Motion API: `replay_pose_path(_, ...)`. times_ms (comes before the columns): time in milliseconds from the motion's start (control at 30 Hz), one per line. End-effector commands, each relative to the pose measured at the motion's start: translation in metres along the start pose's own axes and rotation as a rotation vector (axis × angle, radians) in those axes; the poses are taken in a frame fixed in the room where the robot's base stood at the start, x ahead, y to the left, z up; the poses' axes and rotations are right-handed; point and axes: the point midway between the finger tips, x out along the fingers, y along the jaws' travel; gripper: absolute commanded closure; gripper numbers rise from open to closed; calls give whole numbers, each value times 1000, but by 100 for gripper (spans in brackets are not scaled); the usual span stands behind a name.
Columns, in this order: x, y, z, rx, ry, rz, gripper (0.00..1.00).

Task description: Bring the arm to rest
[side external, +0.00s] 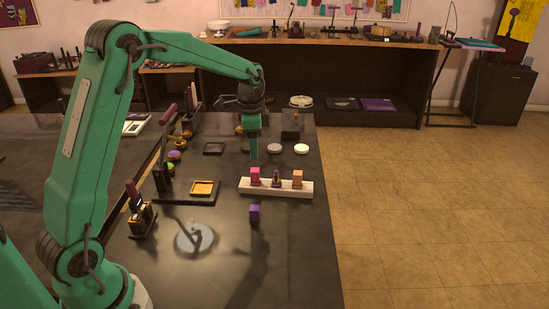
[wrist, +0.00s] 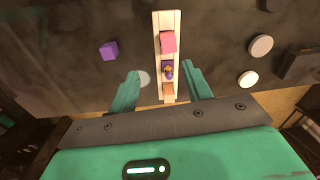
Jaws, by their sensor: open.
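My gripper (side external: 253,155) hangs over the dark table with its fingers pointing down, just behind a white rack (side external: 243,186). In the wrist view my gripper (wrist: 162,70) has its two green fingers spread wide, with nothing held between them. The rack (wrist: 173,20) shows beyond and between the fingers. It carries a pink block (side external: 255,176), a purple and gold piece (side external: 276,178) and an orange block (side external: 298,179). Whether the fingertips clear the rack's height is hard to tell.
A purple cube (side external: 254,213) stands alone in front of the rack. A round mirror-like disc (side external: 194,237) lies nearer the camera. A lever press (side external: 167,170) and a black plate with a yellow square (side external: 204,188) are at left. A white disc (side external: 302,148) lies behind. The table's front right is clear.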

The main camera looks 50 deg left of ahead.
Motion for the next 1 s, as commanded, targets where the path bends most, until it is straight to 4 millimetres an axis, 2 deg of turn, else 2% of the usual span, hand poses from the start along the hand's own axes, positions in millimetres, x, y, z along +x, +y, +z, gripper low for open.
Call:
replay_pose_path(200,-40,31,8,-84,41,-45,51)
replay_pose_path(500,-83,80,26,-211,108,-95,51)
replay_pose_path(800,-112,129,50,-336,185,-132,51)
replay_pose_path(1000,-122,162,69,-420,241,-148,51)
